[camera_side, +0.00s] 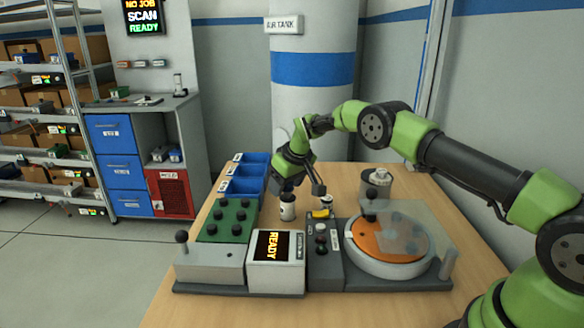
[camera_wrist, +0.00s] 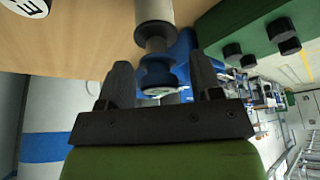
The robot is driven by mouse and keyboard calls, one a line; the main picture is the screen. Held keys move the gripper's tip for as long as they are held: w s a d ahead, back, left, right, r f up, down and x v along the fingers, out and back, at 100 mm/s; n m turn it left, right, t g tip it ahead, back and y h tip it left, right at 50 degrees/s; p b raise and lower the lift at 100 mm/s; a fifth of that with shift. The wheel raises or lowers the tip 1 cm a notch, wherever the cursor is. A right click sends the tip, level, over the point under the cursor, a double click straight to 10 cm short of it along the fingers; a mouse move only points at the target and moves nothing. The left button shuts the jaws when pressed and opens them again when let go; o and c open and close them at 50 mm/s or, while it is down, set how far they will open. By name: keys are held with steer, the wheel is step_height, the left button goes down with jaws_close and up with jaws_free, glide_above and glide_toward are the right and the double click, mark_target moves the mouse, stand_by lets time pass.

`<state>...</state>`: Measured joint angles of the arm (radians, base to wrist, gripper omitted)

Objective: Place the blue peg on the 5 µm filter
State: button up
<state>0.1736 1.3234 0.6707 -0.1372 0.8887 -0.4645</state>
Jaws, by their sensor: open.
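The blue peg (camera_wrist: 158,72) shows in the wrist view between the two fingers of my gripper (camera_wrist: 162,74), with a gap on each side. It is in line with a grey and white cylinder (camera_wrist: 153,12) and seems to stand on it. In the side view, my gripper (camera_side: 301,189) is tilted down over a white cylinder (camera_side: 287,210) on the table, and a small dark blue part shows at its top. A second white piece with a dark top (camera_side: 327,202) stands to its right. I cannot read which one is marked 5 µm.
Blue bins (camera_side: 246,178) and a green block with black knobs (camera_side: 229,218) are on the left of the table. In front are a READY display (camera_side: 277,246), a button box (camera_side: 325,265) and a round orange plate (camera_side: 385,245) under a clear cover. A grey canister (camera_side: 376,186) stands behind.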

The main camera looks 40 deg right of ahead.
steer(key=v, duration=1.1)
steer(key=shift+s+r, duration=0.2)
steer(key=shift+r, duration=0.15)
steer(key=s+a+r+m+t, duration=0.1)
steer(key=s+a+r, duration=0.2)
steer(key=s+r, duration=0.4)
steer(key=s+a+r+m+t, duration=0.1)
steer(key=s+a+r, duration=0.3)
steer(key=s+r, duration=0.3)
steer(key=s+a+m+y, duration=0.1)
steer(key=s, duration=0.8)
steer(key=s+a+f+m+y, duration=0.1)
steer(key=s+a, duration=0.1)
steer(key=s, duration=0.7)
steer(key=shift+a+t, duration=0.25)
steer(key=shift+t, duration=0.15)
